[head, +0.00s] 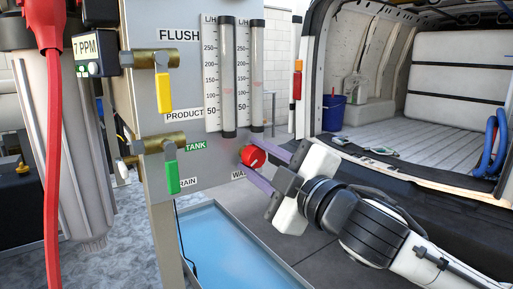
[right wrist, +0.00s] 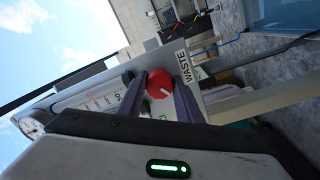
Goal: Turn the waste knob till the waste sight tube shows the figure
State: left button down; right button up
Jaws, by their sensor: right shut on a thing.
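The red waste knob (head: 253,157) is on the grey panel's lower right, by a partly hidden label starting "WA". In the right wrist view the knob (right wrist: 159,86) has a pale pointer line and sits beside the WASTE label (right wrist: 183,65). My right gripper (head: 257,160) is shut on the knob, one purple finger on each side. Two clear upright sight tubes with L/H scales stand above: a left tube (head: 228,75) and a right tube (head: 257,75). The scales run from 50 to 250. The level in either tube is too faint to read. My left gripper is out of view.
A yellow-handled valve (head: 164,92) and a green-handled valve (head: 171,175) are on the panel's left. A blue-lined tray (head: 225,250) lies below. A red hose (head: 50,130) hangs at far left. An open van (head: 400,120) stands at right.

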jog(key=n, duration=0.1)
jog(key=n+p, duration=0.1)
jog(key=n, duration=0.1)
jog(key=shift+d+r+p, duration=0.1)
jog(key=shift+r+p, duration=0.15)
jog(key=shift+p, duration=0.05)
jog(key=shift+n+p, duration=0.3)
jog(key=shift+n, duration=0.6)
jog(key=n, duration=0.3)
jog(key=shift+n+y, duration=0.3)
jog(key=shift+n, duration=1.8)
jog(key=o, duration=1)
jog(key=shift+f, duration=0.1)
jog(key=shift+g, duration=0.3)
